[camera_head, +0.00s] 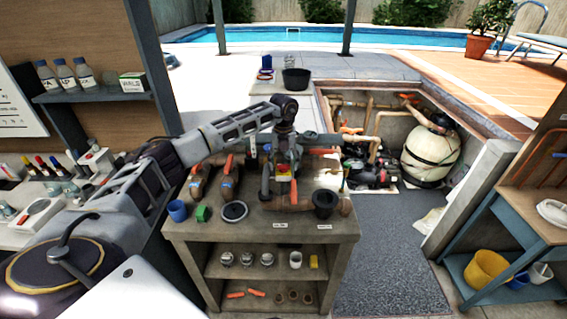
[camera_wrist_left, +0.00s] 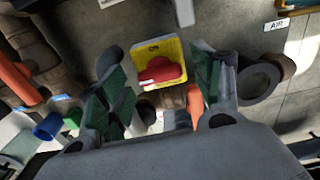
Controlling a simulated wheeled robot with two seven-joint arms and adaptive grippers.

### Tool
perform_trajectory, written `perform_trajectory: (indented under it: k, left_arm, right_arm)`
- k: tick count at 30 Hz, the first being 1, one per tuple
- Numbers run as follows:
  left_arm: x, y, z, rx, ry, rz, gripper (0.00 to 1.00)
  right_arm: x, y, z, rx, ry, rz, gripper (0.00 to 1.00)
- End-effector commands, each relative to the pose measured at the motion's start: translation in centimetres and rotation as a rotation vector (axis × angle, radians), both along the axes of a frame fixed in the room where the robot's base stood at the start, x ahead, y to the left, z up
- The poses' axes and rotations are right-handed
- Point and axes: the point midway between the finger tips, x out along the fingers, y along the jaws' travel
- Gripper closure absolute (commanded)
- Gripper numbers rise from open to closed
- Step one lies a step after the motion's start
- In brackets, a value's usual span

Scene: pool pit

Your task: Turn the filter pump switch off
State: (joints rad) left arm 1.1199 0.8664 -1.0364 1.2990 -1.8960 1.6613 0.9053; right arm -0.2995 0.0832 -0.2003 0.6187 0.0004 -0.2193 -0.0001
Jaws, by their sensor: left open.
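The filter pump switch shows in the left wrist view as a red rotary knob (camera_wrist_left: 160,73) on a yellow plate (camera_wrist_left: 154,50) marked ON. In the head view the yellow and red switch (camera_head: 284,172) is a small patch, partly covered by my gripper. My left gripper (camera_head: 283,160) reaches over the bench to it. In the left wrist view the left gripper (camera_wrist_left: 160,88) is open, with one green-padded finger on each side of the knob. I cannot tell whether either finger touches it. My right gripper is not in view.
The workbench (camera_head: 190,228) carries pipes with orange valve handles (camera_head: 228,165), a blue cup (camera_head: 177,211), a green fitting (camera_head: 202,214) and a black cup (camera_head: 325,203). A pit with a pump and a cream filter tank (camera_head: 430,155) lies behind right. The grey mat (camera_head: 390,260) is clear.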

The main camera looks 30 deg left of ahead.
Motion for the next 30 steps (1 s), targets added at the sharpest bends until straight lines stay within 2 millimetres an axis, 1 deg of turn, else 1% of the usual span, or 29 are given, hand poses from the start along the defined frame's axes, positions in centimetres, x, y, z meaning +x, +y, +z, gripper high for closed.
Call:
perform_trajectory:
  k: [5,8,21,27,30]
  left_arm:
    - [0.0,0.0,1.2,0.000,-0.001,0.000,0.34]
    - [0.1,0.0,2.3,0.000,-0.004,0.000,0.34]
    - [0.1,0.0,8.7,-0.001,-0.004,0.001,0.34]
    - [0.1,0.0,10.9,0.000,-0.002,0.001,0.34]
    - [0.1,0.0,11.5,0.000,-0.002,0.001,0.34]
  right_arm:
    - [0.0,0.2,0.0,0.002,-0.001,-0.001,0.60]
    - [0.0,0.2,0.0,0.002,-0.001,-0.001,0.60]
    - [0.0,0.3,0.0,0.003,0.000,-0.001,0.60]
    - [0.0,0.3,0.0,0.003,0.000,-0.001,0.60]
    - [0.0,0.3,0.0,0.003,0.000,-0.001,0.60]
